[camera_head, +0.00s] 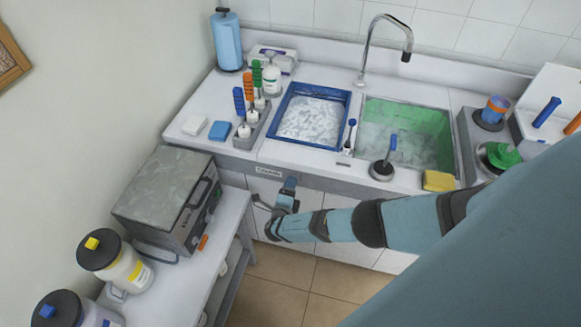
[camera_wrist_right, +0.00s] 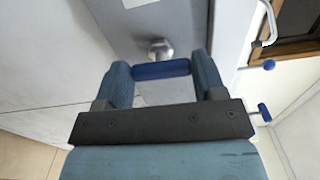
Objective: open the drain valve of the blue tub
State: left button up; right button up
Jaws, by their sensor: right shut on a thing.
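The blue tub (camera_head: 303,142) sits in the counter at the left of the sink, with pale, rippled contents. My right gripper (camera_head: 287,188) is in front of the cabinet, just below the counter's front edge under the tub. In the right wrist view, my right gripper (camera_wrist_right: 163,72) is shut on a blue valve handle (camera_wrist_right: 161,70), a short bar held crosswise between the fingertips. A round metal fitting (camera_wrist_right: 160,49) is right behind the handle. In the head view the gripper largely hides the handle. My left gripper is out of view.
A green-lit sink (camera_head: 432,120) with a tap (camera_head: 366,50) lies right of the tub. A grey box-shaped device (camera_head: 165,197) and jars with black lids (camera_head: 99,250) stand on the lower left bench. Tiled floor shows below my right arm.

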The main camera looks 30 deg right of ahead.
jog(key=shift+n, duration=0.4)
jog(key=o, duration=0.9)
jog(key=shift+a, duration=0.1)
jog(key=v, duration=1.3)
jog(key=shift+s+a, duration=0.2)
jog(key=shift+s, duration=0.1)
